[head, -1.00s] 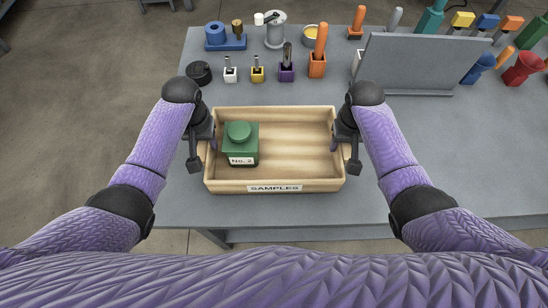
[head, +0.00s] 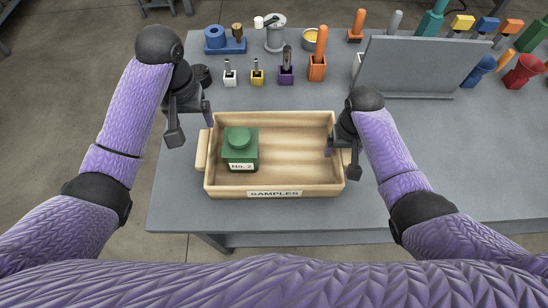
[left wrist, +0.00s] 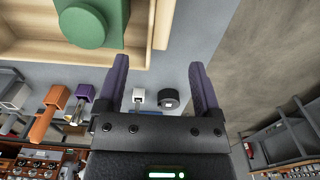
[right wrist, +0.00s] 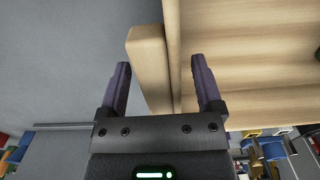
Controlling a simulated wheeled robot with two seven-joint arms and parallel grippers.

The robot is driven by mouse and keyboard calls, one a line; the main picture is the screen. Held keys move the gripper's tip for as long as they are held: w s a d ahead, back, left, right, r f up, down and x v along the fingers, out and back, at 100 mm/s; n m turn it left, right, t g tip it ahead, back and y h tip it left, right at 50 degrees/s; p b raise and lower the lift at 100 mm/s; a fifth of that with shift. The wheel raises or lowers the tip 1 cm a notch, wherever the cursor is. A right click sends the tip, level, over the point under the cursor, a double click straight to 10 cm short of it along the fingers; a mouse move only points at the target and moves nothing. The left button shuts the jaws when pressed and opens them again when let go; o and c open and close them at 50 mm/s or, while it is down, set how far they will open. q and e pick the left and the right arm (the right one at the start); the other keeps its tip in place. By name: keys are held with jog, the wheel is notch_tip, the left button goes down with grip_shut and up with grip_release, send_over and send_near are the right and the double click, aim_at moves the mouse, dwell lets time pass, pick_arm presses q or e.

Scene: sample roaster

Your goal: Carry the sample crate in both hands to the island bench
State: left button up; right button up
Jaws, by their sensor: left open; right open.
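The wooden sample crate (head: 275,188) stands on the grey bench near its front edge, its "SAMPLES" label facing me. A green "No. 2" container (head: 240,150) stands inside it at the left. My left gripper (head: 192,130) is open and empty, raised above and clear of the crate's left handle (head: 203,150). The left wrist view shows nothing between its fingers (left wrist: 160,95). My right gripper (head: 342,158) is open at the crate's right end. In the right wrist view its fingers (right wrist: 163,90) straddle the handle (right wrist: 150,65) and the crate wall; contact cannot be told.
Behind the crate stand small white, yellow, purple and orange holders (head: 286,74), a black round piece (head: 201,75) and a blue stand (head: 225,40). A grey upright panel (head: 415,65) stands at the back right. The bench (head: 460,170) is clear to the right.

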jog(key=shift+r, duration=0.2)
pick_arm(q)
jog(key=shift+s+r, duration=0.1)
jog(key=shift+r, duration=0.45)
pick_arm(e)
notch_tip(320, 180, up, 12)
jog(key=shift+f, duration=0.2)
